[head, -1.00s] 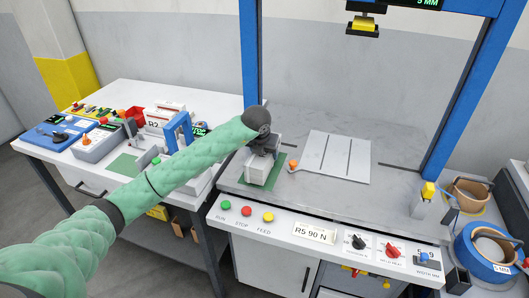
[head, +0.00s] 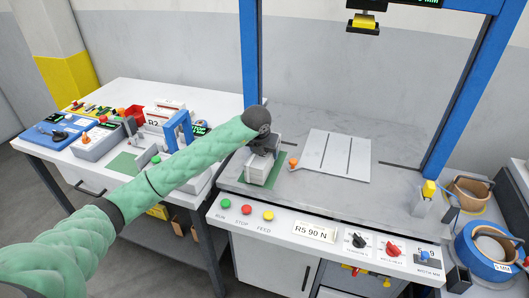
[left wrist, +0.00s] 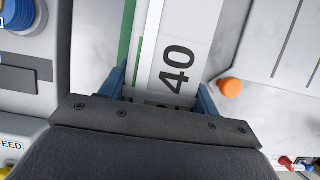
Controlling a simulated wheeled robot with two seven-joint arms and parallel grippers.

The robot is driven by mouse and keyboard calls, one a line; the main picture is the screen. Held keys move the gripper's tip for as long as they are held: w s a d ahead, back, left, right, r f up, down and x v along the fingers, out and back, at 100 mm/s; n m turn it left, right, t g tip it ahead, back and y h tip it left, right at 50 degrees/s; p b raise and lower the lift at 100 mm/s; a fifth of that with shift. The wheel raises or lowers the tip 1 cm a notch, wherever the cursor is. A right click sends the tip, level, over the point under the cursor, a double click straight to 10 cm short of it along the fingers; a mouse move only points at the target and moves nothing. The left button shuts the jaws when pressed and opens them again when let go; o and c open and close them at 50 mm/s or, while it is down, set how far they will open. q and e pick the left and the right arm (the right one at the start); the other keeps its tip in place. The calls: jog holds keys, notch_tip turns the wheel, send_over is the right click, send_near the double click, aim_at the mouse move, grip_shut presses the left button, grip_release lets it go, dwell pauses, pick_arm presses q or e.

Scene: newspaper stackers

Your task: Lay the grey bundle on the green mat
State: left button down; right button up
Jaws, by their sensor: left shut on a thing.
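The grey bundle (head: 260,172) is a pale block in the head view, over the left part of the green mat (head: 285,178) on the press bed. My left gripper (head: 263,152) points down and is shut on it. In the left wrist view the bundle (left wrist: 185,30) bears a "40" label and sits between my two blue fingers (left wrist: 163,92). A strip of the green mat (left wrist: 127,35) shows along its left side. I cannot tell whether the bundle touches the mat. My right gripper is not in view.
An orange knob (head: 293,162) and a grooved pale plate (head: 336,156) lie just right of the mat. Blue frame posts (head: 455,100) flank the bed. A control panel (head: 320,235) with buttons runs along the front. Rolls (head: 487,250) stand at the right.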

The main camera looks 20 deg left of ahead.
pick_arm(q)
jog(key=shift+f+b, duration=0.35)
